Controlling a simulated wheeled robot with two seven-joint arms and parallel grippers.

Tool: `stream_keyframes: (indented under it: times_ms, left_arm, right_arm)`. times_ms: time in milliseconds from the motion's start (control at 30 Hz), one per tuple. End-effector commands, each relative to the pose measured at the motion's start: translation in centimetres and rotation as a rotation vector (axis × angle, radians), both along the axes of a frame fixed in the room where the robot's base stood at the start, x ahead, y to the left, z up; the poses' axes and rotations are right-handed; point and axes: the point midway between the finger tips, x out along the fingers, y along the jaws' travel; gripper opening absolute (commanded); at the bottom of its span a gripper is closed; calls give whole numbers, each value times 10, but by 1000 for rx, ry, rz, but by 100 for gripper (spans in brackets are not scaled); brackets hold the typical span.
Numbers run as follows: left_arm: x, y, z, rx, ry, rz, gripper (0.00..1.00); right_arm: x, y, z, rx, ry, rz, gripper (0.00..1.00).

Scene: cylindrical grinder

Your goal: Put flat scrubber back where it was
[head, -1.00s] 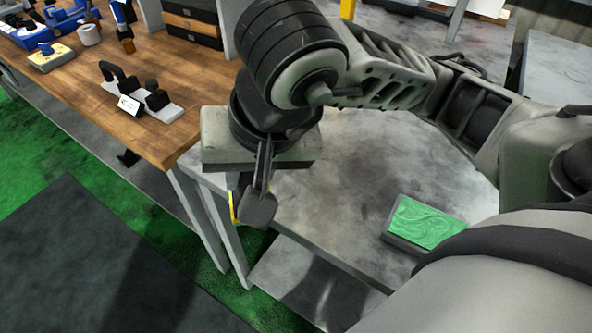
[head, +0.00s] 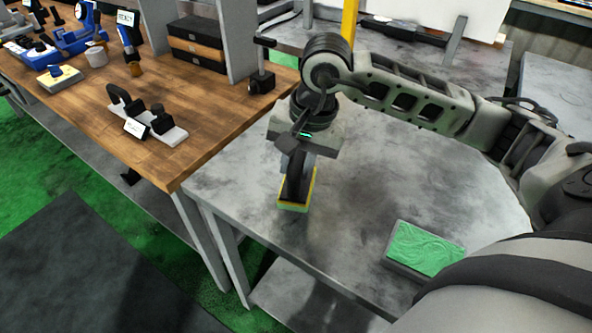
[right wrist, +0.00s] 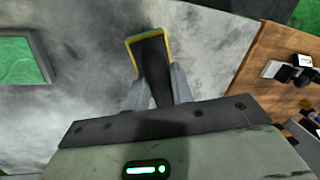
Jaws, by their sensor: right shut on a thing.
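The flat scrubber (head: 296,205) has a yellow and green edge and a dark body. My right gripper (head: 297,180) is shut on it and holds it over the grey metal table, near its left part. In the right wrist view the scrubber (right wrist: 150,45) sits between the two fingers of the gripper (right wrist: 155,85). I cannot tell whether the scrubber touches the tabletop. My left gripper is not in view.
The grey table (head: 370,175) is largely clear. A green-topped block (head: 425,250) lies at its front right. A wooden bench (head: 190,95) adjoins on the left, with a black-and-white fixture (head: 145,115), black drawers (head: 196,38) and a dark stand (head: 262,75).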

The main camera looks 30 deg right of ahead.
Motion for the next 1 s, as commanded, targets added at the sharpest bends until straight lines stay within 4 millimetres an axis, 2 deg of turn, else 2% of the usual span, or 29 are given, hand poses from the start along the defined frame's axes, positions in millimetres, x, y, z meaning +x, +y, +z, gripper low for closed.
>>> stream_keyframes:
  times_ms: [267,500,667,700,767,1000]
  left_arm:
    - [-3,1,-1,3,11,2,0]
    - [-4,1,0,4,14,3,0]
    - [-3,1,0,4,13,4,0]
    - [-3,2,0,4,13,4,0]
    - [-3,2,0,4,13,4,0]
    - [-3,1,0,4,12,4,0]
  right_arm:
    - [12,-7,-16,2,0,-1,0]
    - [13,-8,-48,3,0,-1,0]
    - [14,-8,-49,3,-3,0,0]
    - [13,-8,-49,2,-1,0,26]
    - [13,-8,-49,2,-1,0,42]
    - [13,-8,-49,3,-1,0,45]
